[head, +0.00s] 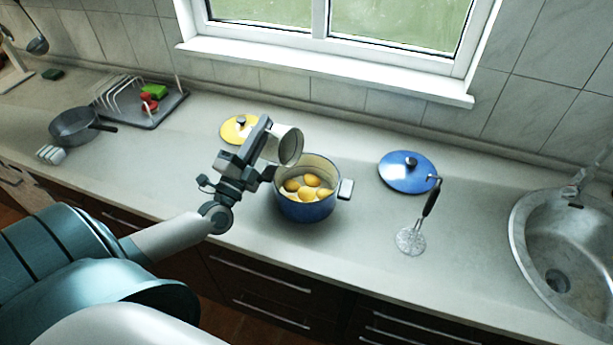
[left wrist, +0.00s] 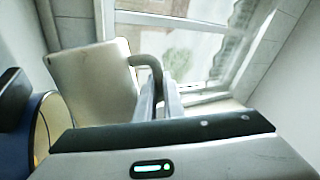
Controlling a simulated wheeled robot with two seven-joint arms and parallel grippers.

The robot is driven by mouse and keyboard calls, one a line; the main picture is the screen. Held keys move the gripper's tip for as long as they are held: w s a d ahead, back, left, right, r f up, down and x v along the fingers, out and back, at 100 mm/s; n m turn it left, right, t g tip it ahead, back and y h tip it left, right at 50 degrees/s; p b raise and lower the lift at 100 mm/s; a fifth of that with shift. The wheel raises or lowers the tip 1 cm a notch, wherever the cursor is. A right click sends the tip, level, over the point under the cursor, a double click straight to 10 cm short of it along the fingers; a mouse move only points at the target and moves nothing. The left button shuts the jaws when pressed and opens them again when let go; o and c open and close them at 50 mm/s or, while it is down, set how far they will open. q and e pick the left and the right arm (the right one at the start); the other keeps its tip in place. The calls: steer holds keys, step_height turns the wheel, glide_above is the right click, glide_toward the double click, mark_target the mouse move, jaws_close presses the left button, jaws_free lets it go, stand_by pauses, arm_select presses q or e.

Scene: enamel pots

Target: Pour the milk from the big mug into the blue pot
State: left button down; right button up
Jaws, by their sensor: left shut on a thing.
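My left gripper (head: 264,150) is shut on the dark handle of the big white mug (head: 286,142). It holds the mug tilted far over, mouth toward the right, above the left back part of the blue pot (head: 305,208). The pot stands on the counter with several yellow potatoes inside. I cannot make out milk in the mug or the pot. In the left wrist view the mug (left wrist: 90,85) leans beside the left gripper's fingers (left wrist: 160,103), and part of the blue pot (left wrist: 22,135) shows at the left edge. My right gripper is not in view.
A yellow lid (head: 236,128) lies behind my left gripper. A blue lid (head: 407,172) and a masher (head: 412,238) lie right of the pot. The sink (head: 520,235) is at far right. A dish rack (head: 150,118) and a grey pan (head: 73,127) are at left.

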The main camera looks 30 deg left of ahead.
arm_select(q)
steer(key=shift+a+n+y+b, duration=0.6)
steer(key=shift+a+n+b, duration=0.2)
steer(key=shift+a+b, duration=0.35)
steer(key=shift+a+r+n+p, duration=0.3)
steer(key=shift+r+p, duration=0.05)
steer(key=shift+p, duration=0.25)
steer(key=n+p, duration=0.1)
steer(key=g+p, duration=0.1)
steer(key=p, duration=0.1)
steer(key=shift+a+r+n+y, duration=0.15)
steer(key=shift+a+n+y, duration=0.15)
steer(key=shift+a+n, duration=0.1)
steer(key=n+p, duration=0.2)
steer(key=a+n+g+y+p, duration=0.1)
steer(key=p, duration=0.1)
steer(key=shift+w+a+n+p, duration=0.1)
steer(key=shift+a+n+p, duration=0.1)
steer(key=shift+n+p, duration=0.2)
steer(key=a+f+n+g, duration=0.3)
steer(key=a+f+n, duration=0.4)
steer(key=n, duration=0.3)
steer(key=shift+a+f+g, duration=0.3)
steer(key=shift+f, duration=0.15)
steer(key=shift+d, duration=0.1)
